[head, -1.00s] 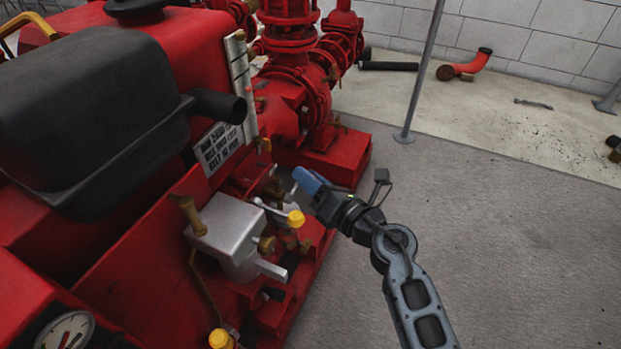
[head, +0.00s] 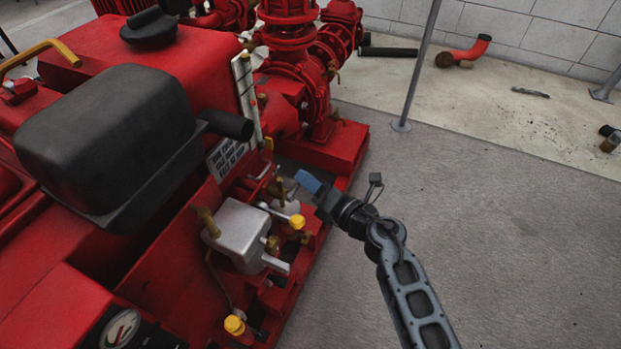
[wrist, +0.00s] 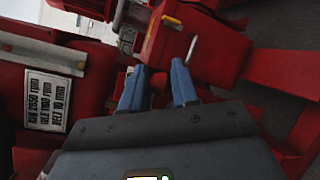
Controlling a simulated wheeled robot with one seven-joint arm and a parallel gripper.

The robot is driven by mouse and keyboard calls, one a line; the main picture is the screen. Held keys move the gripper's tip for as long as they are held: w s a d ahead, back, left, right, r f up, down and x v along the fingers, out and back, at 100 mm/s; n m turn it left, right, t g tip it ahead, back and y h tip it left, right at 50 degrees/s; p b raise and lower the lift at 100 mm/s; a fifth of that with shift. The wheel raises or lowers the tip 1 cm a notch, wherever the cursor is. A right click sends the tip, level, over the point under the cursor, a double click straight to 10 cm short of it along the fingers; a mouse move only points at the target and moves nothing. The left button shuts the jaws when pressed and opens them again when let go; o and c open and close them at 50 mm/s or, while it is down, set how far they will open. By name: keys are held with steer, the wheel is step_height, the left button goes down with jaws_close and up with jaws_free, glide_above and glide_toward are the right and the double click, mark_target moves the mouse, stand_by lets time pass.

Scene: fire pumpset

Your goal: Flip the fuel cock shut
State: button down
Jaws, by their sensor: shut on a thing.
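My gripper (head: 308,181) has blue fingers and reaches in beside the red pumpset, close to small brass fittings (head: 279,188) below the white sign (head: 226,158). In the wrist view my gripper (wrist: 158,68) has a gap between its two blue fingers, with red bodywork behind them. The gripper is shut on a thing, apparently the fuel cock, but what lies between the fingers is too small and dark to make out. The cock's handle and its angle cannot be told. The white sign also shows at the left of the wrist view (wrist: 45,101).
A black tank (head: 110,135) sits on top. A grey post (head: 417,80) stands behind. The concrete floor (head: 500,230) to the right is clear.

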steer(key=shift+s+f, duration=0.15)
steer(key=shift+f, duration=0.15)
steer(key=c, duration=1.2)
jaws_free()
steer(key=shift+o, duration=1.4)
steer(key=shift+r, duration=0.1)
steer(key=f+p+v, duration=0.1)
steer(key=p+v, duration=0.1)
steer(key=v, duration=0.5)
steer(key=shift+s+d+r+p, duration=0.25)
steer(key=shift+r+p, duration=0.15)
steer(key=shift+r, duration=0.15)
